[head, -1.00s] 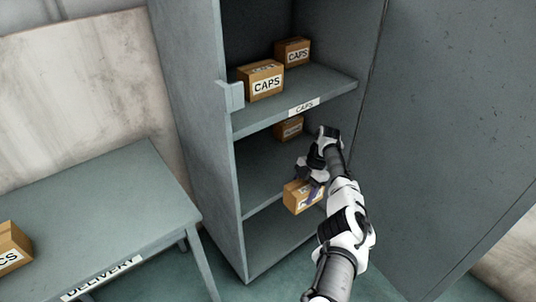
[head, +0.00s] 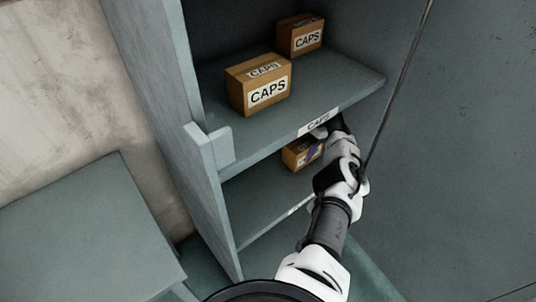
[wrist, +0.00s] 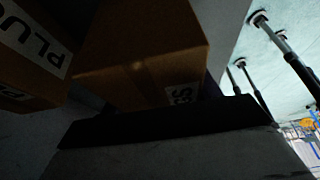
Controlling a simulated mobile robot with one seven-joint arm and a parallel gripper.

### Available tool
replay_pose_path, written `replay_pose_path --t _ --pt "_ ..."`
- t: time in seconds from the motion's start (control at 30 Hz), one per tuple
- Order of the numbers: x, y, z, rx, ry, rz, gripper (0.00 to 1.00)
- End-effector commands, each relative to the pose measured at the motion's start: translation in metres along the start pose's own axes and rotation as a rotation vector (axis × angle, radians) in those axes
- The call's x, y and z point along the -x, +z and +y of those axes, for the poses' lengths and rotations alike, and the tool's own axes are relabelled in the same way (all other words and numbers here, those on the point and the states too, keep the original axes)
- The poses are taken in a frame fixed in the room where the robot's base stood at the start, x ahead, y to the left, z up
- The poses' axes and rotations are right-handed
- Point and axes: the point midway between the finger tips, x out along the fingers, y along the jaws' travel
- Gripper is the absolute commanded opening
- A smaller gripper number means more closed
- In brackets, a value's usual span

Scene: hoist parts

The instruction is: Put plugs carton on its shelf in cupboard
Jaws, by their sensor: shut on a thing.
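A brown carton (head: 301,153) is in my gripper (head: 313,151), inside the cupboard (head: 203,150) below the caps shelf. In the wrist view the held carton (wrist: 145,62) fills the middle, with a label partly showing "GS", and a dark gripper finger (wrist: 165,122) lies across it. Another carton labelled "PLU…" (wrist: 28,50) stands close on its left in the wrist view; I cannot tell whether they touch. The shelf (head: 265,197) under the caps shelf shows its front edge below the held carton. Whether the carton rests on it is unclear. The gripper is partly hidden under the upper shelf.
The caps shelf (head: 225,138) is right above my gripper, with two CAPS cartons (head: 259,84) (head: 300,36) on it. The cupboard door (head: 455,150) stands open on the right. A bracket (head: 209,146) sticks out at the left front edge. A grey table (head: 85,245) is at lower left.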

Motion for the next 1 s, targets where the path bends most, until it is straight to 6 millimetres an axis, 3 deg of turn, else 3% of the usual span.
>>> replay_pose_path --t 0.27,0.57,0.8,1.0 --pt "-0.001 -0.010 -0.001 0.001 0.000 -0.001 0.22" --pt "-0.018 -0.055 -0.001 0.003 0.001 0.001 0.22" --pt "-0.038 -0.104 -0.001 0.004 0.001 0.000 0.22" --pt "-0.051 -0.127 0.000 0.000 0.000 -0.001 0.22"
